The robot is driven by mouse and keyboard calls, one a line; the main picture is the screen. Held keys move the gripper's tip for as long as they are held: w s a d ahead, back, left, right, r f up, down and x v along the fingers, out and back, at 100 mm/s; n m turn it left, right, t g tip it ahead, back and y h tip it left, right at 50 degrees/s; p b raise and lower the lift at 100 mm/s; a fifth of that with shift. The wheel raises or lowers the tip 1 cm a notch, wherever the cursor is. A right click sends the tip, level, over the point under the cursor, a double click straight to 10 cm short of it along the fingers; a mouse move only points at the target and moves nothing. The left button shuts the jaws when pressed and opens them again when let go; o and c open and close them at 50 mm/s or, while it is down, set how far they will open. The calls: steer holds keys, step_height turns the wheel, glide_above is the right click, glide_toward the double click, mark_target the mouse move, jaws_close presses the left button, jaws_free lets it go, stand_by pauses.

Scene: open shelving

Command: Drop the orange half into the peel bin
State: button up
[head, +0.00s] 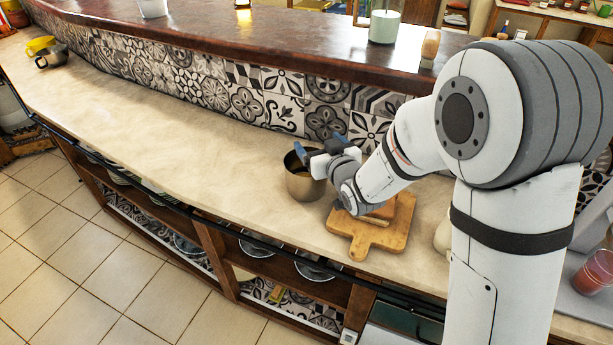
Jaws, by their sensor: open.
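A round metal pot (303,184), which looks like the peel bin, stands on the counter near the middle of the head view. My gripper (317,149) is open, with its blue fingertips just above the pot's right rim. I cannot make out an orange half. The inside of the pot is partly in view and looks brownish; what lies in it is unclear. A wooden cutting board (366,238) lies to the right of the pot, with a small brown-orange item (381,212) on it, partly hidden by my arm.
The cream counter (180,125) is clear to the left. A raised dark wood ledge (215,38) over a patterned tile wall runs behind it, carrying a green candle jar (384,27). Dark mugs (52,57) stand far left. A red drink glass (594,272) is at right.

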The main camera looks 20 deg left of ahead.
steer(key=b+v, duration=0.1)
steer(key=v, duration=0.4)
steer(key=shift+s+d, duration=0.2)
steer(key=shift+s, duration=0.05)
steer(key=s+d+m+g+h, duration=0.2)
steer(key=d+h, duration=0.2)
steer(key=d, duration=0.6)
steer(key=s+d+m+g+h, duration=0.1)
steer(key=s+d+m+h, duration=0.2)
steer(key=d, duration=0.7)
steer(key=s+d+m+g+h, duration=0.1)
steer(key=s+d+g, duration=0.2)
steer(key=s, duration=0.5)
steer(key=s+d+r+m+g+h, duration=0.1)
steer(key=s+d+m+g+h, duration=0.1)
steer(key=s+d, duration=0.4)
steer(key=shift+s+d+g, duration=0.25)
steer(key=shift+s+g, duration=0.55)
steer(key=shift+s, duration=0.2)
